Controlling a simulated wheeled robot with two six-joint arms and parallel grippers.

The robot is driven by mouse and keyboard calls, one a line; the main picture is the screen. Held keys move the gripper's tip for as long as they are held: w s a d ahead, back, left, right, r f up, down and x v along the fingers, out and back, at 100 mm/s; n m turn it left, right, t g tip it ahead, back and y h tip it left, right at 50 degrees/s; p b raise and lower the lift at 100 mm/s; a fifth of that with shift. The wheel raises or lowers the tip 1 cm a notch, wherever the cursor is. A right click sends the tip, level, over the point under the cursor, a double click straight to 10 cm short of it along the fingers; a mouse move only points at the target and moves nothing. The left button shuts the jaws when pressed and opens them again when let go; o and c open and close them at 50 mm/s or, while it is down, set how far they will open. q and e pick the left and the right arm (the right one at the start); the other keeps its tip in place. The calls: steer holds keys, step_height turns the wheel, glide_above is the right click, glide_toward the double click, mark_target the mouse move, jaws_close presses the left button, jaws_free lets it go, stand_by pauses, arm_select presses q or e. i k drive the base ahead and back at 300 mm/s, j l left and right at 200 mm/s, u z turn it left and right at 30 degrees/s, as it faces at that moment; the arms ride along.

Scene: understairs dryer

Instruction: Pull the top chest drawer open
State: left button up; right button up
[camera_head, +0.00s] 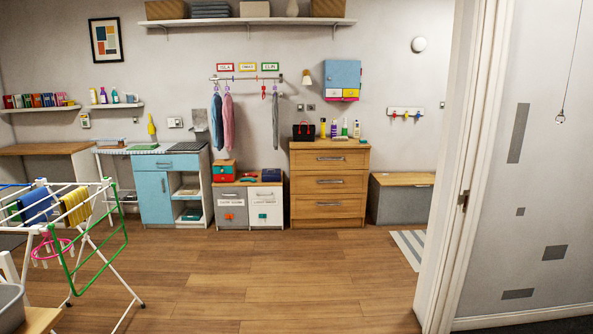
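A wooden chest of drawers (329,185) stands against the back wall, right of the middle of the head view. Its top drawer (330,159) looks shut, and a grey bar handle (330,157) runs across its front. Two more drawers below it also look shut. A dark handbag (304,131) and several bottles stand on the chest top. Neither of my grippers shows in the head view. The chest is across the room from me.
Bare wooden floor (250,275) lies before the chest. A drying rack (75,235) with towels stands at left. A white door frame (462,170) rises at right. A low grey cabinet (251,205) and a storage bench (402,200) flank the chest.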

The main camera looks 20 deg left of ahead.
mark_target(355, 158)
steer(key=i+j+u, duration=0.1)
steer(key=i+u, duration=0.3)
steer(key=i, duration=4.25)
steer(key=j+u, duration=0.05)
